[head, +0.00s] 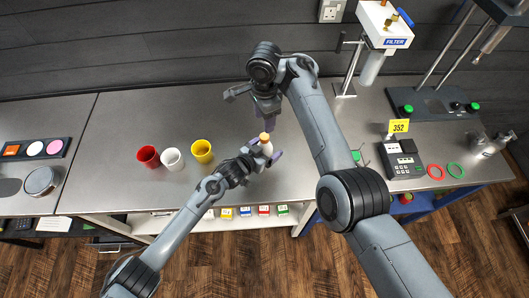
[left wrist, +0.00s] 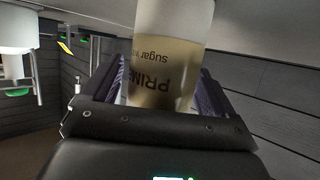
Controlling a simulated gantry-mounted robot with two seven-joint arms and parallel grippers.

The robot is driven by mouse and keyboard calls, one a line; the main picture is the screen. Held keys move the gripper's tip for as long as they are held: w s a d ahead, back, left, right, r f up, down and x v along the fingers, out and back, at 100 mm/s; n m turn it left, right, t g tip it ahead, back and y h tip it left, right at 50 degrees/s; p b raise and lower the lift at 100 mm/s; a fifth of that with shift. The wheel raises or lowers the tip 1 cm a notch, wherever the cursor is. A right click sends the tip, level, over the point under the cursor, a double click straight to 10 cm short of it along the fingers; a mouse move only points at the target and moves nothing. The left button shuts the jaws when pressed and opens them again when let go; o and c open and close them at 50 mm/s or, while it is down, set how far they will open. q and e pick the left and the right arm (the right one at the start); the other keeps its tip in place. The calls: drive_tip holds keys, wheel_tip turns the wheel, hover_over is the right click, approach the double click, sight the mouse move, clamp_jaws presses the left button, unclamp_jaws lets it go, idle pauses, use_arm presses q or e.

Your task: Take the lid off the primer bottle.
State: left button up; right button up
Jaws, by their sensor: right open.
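Red (head: 148,156), white (head: 172,159) and yellow (head: 202,151) cups stand on the bench left of my left gripper. A filter unit (head: 385,25) and a keypad device (head: 402,158) are at the right. The bench between the cups and the back wall is clear.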

sight(264, 136)
use_arm(q)
clamp_jaws()
use_arm(e)
drive_tip(key=shift+w+d+r+m, duration=0.1)
drive_tip(key=shift+r+m, duration=0.05)
drive_tip(key=shift+m, duration=0.55)
wheel_tip(264, 136, up, 3)
drive_tip(key=w+d+m, duration=0.1)
drive_tip(key=w+m, duration=0.1)
drive_tip(key=m, duration=0.7)
drive_tip(key=s+f+m, duration=0.1)
drive_tip(key=s+a+f+m, duration=0.1)
drive_tip(key=f+m, duration=0.1)
drive_tip(key=shift+a, duration=0.1)
wheel_tip(264, 136, down, 6)
drive_tip(key=shift+s+f, duration=0.1)
drive_tip(key=shift+f, duration=1.05)
